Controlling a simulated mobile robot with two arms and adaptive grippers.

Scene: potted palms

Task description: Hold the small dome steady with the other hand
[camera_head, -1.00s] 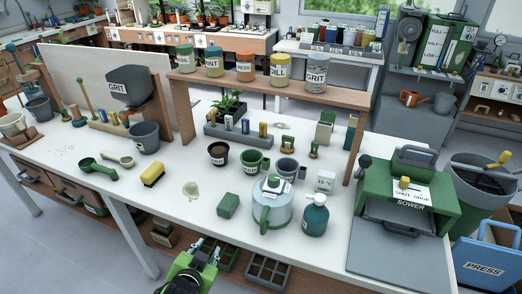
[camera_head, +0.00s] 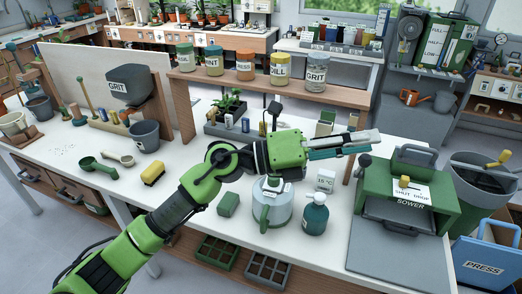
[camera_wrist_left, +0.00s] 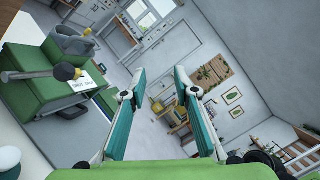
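I cannot make out a clear small dome now; a small pale round patch seen earlier on the bench is hidden behind my left arm. A pale grey round vessel (camera_head: 277,212) with a rounded lid and green handle stands on the bench (camera_head: 335,255), below my left forearm. My left gripper (camera_head: 370,141) reaches right across the bench, above the vessel and left of the green sower (camera_head: 412,200). In the left wrist view my left gripper (camera_wrist_left: 160,75) has its teal fingers spread, with nothing between them. My right gripper is not in view.
A teal pump bottle (camera_head: 314,215) and a small white display box (camera_head: 325,181) stand by the vessel. A wooden shelf (camera_head: 275,85) carrying several jars rises behind my arm. A yellow brush (camera_head: 153,173) lies left. The sower also shows in the wrist view (camera_wrist_left: 45,107).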

